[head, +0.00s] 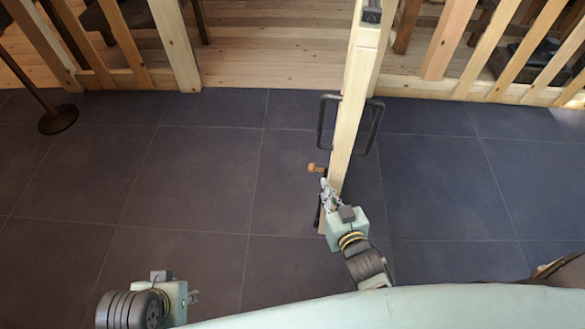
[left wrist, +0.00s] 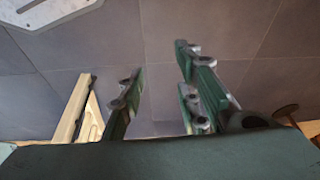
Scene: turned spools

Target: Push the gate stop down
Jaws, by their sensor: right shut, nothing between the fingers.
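The wooden gate (head: 349,125) stands swung open towards me, seen from above, with a black handle on each side. The gate stop (head: 318,169) shows a turned orange-brown knob on the left side of the gate near its free end. A dark piece below it is partly hidden by my gripper. My right gripper (head: 326,187) is shut and empty, close beside the knob; I cannot tell if they touch. My left gripper (head: 194,297) is low at the left, away from the gate; in the left wrist view its fingers (left wrist: 155,95) are apart with nothing between.
Slatted wooden railings (head: 110,80) run left and right of the gateway, with a plank floor (head: 270,45) beyond. A round dark post base (head: 58,119) stands at the far left. The dark tiled floor (head: 190,180) left of the gate is clear.

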